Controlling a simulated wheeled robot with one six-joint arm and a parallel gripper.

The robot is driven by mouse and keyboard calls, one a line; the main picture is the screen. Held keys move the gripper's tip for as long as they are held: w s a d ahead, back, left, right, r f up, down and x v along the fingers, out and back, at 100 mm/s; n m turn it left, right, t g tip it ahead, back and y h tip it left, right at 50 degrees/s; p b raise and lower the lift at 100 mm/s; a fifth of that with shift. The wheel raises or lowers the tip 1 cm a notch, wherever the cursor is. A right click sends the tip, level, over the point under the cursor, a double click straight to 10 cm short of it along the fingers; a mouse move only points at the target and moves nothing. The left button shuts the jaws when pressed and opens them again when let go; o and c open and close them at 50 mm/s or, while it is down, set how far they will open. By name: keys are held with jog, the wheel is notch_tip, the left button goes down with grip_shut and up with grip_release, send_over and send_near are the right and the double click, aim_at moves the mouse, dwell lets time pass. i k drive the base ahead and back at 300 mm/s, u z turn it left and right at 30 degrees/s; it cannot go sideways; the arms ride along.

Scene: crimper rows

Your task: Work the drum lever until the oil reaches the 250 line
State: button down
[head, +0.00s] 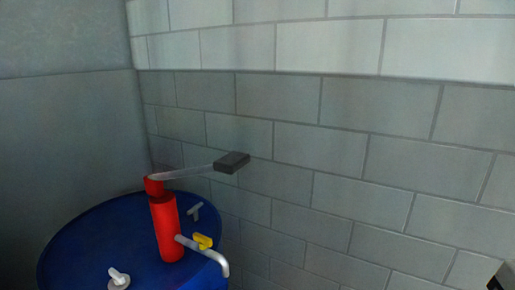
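A blue drum (95,235) stands at the lower left of the head view. A red pump (167,228) rises upright from its top. The pump's metal lever (190,171) runs to the right and slightly up from the pump head, ending in a dark grip (232,162). A grey spout (216,256) bends down at the drum's right side, with a yellow tap handle (204,241) on it. No container, oil or 250 line shows; the area below the spout is cut off by the frame. My gripper is not in view.
A tiled wall (350,150) stands behind and to the right of the drum, and a plain wall (65,130) is at the left. A white fitting (118,279) and a small grey fitting (195,210) sit on the drum top. A dark object shows at the lower right corner.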

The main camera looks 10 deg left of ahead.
aim_at(230, 163)
jog(key=z, duration=0.1)
jog(key=i, duration=0.3)
jog(key=u, duration=0.75)
